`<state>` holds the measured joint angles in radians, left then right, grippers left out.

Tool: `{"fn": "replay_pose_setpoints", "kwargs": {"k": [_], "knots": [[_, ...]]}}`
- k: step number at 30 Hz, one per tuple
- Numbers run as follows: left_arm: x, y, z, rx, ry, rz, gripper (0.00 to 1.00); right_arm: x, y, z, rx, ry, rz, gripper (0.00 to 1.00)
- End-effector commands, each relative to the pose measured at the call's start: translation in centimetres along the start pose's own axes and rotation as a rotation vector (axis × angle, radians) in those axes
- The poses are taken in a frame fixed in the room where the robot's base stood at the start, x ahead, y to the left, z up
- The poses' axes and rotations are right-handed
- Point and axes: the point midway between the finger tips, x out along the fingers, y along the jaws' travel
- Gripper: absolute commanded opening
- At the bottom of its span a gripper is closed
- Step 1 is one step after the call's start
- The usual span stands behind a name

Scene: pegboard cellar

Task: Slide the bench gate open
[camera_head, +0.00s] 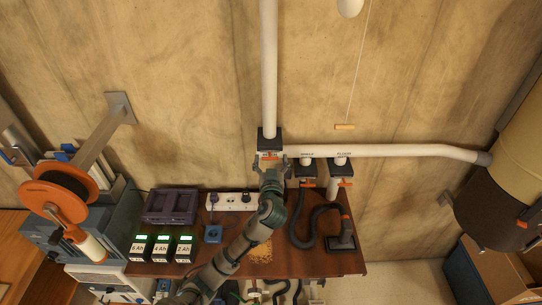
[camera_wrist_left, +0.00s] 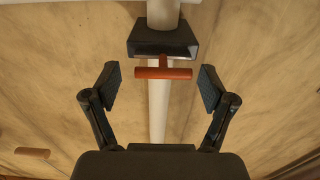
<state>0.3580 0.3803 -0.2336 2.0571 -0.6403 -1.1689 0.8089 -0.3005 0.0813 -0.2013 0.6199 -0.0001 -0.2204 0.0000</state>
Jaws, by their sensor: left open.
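A black gate block (camera_head: 268,134) sits on the white vertical pipe (camera_head: 269,70) above the table, with an orange handle (camera_head: 269,154) at its lower side. No label on it is readable. My left gripper (camera_head: 270,163) is right at this handle, its arm coming up from below. In the left wrist view, the gripper (camera_wrist_left: 156,88) is open, with a finger on each side and a gap to the orange T-shaped handle (camera_wrist_left: 163,73). The handle lies ahead between the fingertips, apart from them. The black block (camera_wrist_left: 163,38) is just above it. My right gripper is not in view.
Two more gates with orange handles, a left one (camera_head: 306,168) and a right one (camera_head: 341,162), hang from the horizontal pipe (camera_head: 400,151). A pull cord with a wooden handle (camera_head: 345,127) hangs nearby. The table (camera_head: 290,262) holds chargers, a power strip (camera_head: 234,200) and a hose.

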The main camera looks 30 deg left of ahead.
Motion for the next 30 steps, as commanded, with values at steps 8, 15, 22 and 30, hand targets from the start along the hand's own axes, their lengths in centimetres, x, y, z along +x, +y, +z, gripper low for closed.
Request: {"fn": "replay_pose_setpoints", "kwargs": {"k": [8,15,22,30], "knots": [[1.2,0.0,0.1,0.000,0.000,0.000,0.83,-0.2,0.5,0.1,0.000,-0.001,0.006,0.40],[1.2,0.0,0.1,0.000,-0.001,0.000,0.63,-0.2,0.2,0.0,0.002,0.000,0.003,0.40],[1.2,0.0,0.1,0.000,0.000,-0.001,0.06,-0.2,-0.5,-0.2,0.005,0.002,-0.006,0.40],[-0.2,0.1,0.2,-0.004,-0.002,0.001,0.00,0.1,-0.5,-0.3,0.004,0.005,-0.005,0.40]]}}
